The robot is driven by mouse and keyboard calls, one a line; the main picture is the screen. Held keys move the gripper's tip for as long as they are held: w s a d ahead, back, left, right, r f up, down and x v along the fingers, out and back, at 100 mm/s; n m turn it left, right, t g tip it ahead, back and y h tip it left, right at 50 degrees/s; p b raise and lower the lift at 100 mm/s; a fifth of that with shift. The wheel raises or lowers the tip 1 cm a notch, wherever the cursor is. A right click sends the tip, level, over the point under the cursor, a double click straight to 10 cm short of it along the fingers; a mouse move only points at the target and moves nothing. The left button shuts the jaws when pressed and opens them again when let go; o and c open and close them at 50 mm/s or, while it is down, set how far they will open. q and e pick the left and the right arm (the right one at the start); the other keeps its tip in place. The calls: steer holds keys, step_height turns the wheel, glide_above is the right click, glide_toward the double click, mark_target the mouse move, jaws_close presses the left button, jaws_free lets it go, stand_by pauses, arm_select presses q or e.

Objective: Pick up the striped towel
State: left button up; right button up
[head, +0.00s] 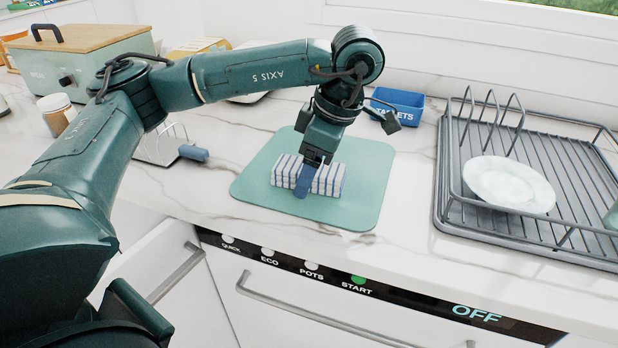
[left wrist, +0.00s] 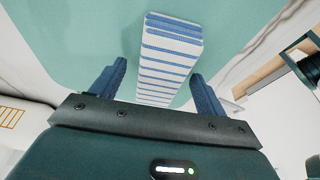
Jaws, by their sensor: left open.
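The striped towel (head: 328,179) is a folded blue-and-white block lying on a pale green mat (head: 362,206) on the counter. It also shows in the left wrist view (left wrist: 168,62), extending away from my gripper. My left gripper (head: 304,180) is over the towel in the head view, with a blue finger in front of the towel's near side. In the left wrist view the two blue fingers (left wrist: 155,85) are apart, with the towel's near end between them. I cannot tell whether they touch it. My right gripper is in neither view.
A grey dish rack (head: 450,190) with a white plate (head: 508,184) stands to the right. A blue tablets box (head: 398,104) is behind the mat. A wire rack (head: 160,146) is left of it. The dishwasher front (head: 300,290) lies below the counter edge.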

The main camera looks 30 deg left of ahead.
arm_select(q)
steer(key=c, duration=1.1)
steer(key=shift+o, duration=0.2)
